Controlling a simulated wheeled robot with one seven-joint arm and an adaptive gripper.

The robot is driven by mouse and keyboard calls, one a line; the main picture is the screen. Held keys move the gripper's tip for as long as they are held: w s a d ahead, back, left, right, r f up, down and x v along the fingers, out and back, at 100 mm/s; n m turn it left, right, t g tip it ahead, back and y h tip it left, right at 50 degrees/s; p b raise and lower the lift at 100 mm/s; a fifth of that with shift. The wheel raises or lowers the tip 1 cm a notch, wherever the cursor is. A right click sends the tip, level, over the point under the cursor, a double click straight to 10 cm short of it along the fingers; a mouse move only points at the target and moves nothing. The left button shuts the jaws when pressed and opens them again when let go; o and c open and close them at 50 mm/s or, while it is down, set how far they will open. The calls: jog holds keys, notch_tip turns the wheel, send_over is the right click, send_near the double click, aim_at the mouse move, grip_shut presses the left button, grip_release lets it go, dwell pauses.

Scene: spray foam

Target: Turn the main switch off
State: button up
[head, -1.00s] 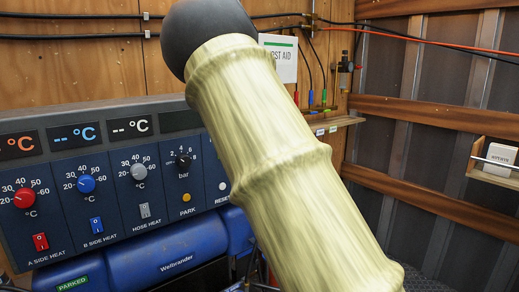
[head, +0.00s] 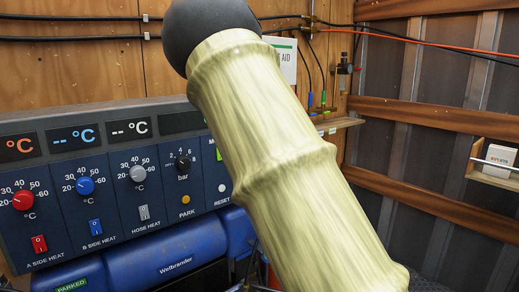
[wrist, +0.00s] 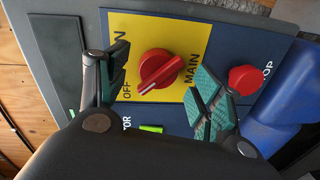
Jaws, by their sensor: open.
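The main switch is a red rotary knob (wrist: 158,68) on a yellow plate (wrist: 185,30) in the wrist view, with OFF lettered to its left and MAIN to its right. A pale line marks the knob's handle, which lies slanted from lower left to upper right. My gripper (wrist: 155,82) is open, with one finger on the left and one on the right of the knob. I cannot tell whether either finger touches it. In the head view my arm hides the switch and the gripper.
A red stop button (wrist: 243,79) sits close to the right finger. A green lamp or display (wrist: 151,129) is below the yellow plate. The head view shows the control panel (head: 60,190) with dials and rocker switches, and a blue machine (head: 180,262) below it.

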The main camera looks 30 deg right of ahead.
jog(key=s+r, duration=0.1)
jog(key=s, duration=0.9)
jog(key=shift+d, duration=0.4)
